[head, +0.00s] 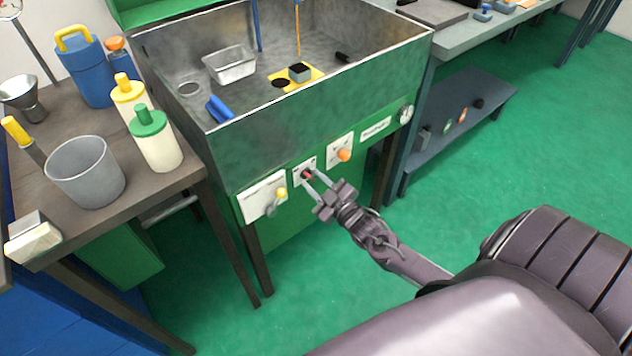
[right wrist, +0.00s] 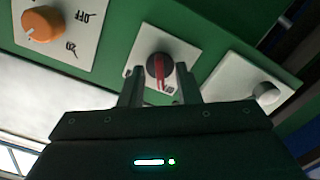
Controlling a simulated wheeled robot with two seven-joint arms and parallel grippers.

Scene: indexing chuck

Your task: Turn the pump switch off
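The pump switch (head: 307,174) appears to be the small dark rotary knob with a red stripe, on a white plate on the green front panel of the metal sink. In the right wrist view the knob (right wrist: 159,66) is round and black, with its red stripe nearly upright in the picture. Some lettering on its plate is partly hidden by a finger. My right gripper (head: 310,180) is open, its two fingers pointing at the panel. In the right wrist view the fingertips are on either side of the knob's lower part; contact cannot be told. My left gripper is not in view.
A side table (head: 150,200) with bottles and a grey bucket (head: 86,172) stands left. Floor in front is clear.

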